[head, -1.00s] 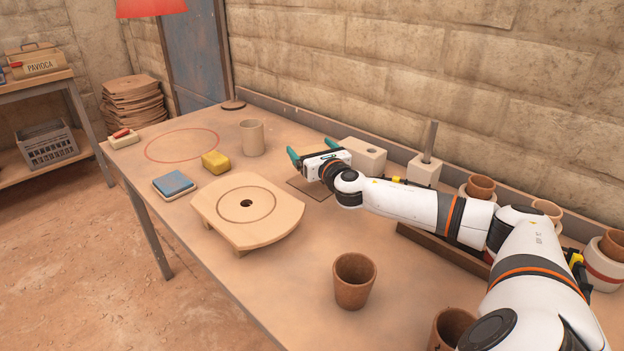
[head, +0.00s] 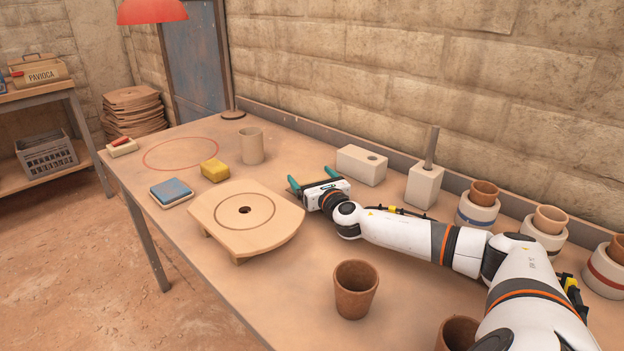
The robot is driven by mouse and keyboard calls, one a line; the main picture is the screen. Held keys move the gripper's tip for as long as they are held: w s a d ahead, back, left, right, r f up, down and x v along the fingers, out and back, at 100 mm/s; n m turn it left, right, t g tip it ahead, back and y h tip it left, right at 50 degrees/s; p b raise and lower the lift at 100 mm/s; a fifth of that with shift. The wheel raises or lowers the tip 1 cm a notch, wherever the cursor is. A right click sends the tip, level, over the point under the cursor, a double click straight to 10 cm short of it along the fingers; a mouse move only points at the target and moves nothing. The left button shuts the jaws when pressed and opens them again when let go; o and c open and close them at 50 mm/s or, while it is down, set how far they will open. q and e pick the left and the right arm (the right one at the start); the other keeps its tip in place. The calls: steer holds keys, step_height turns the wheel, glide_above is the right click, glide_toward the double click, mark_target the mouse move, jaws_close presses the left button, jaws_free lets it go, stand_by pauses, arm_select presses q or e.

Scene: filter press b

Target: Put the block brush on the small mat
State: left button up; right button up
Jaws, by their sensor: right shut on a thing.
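My right gripper (head: 312,181) is low over the table, just right of the round-topped wooden board. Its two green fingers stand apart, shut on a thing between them. The gripper's white body hides that thing, which I take to be the block brush; none of it shows clearly. My left gripper is not in view.
The wooden board (head: 215,215) is left of the gripper. A yellow sponge (head: 214,171), blue pad (head: 171,192) and beige cup (head: 251,146) lie left; a clay cup (head: 355,290) stands in front.

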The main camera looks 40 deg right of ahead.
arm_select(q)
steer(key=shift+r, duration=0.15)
arm_select(e)
steer(key=shift+f, duration=0.1)
steer(key=o, duration=0.7)
steer(key=shift+o, duration=0.2)
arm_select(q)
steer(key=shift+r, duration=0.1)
arm_select(e)
steer(key=shift+s, duration=0.2)
steer(key=v, duration=1)
steer(key=shift+s+a+p, duration=0.15)
steer(key=shift+s+p, duration=0.2)
steer(key=shift+p, duration=0.05)
steer(key=shift+s+a, duration=0.15)
steer(key=shift+s, duration=0.25)
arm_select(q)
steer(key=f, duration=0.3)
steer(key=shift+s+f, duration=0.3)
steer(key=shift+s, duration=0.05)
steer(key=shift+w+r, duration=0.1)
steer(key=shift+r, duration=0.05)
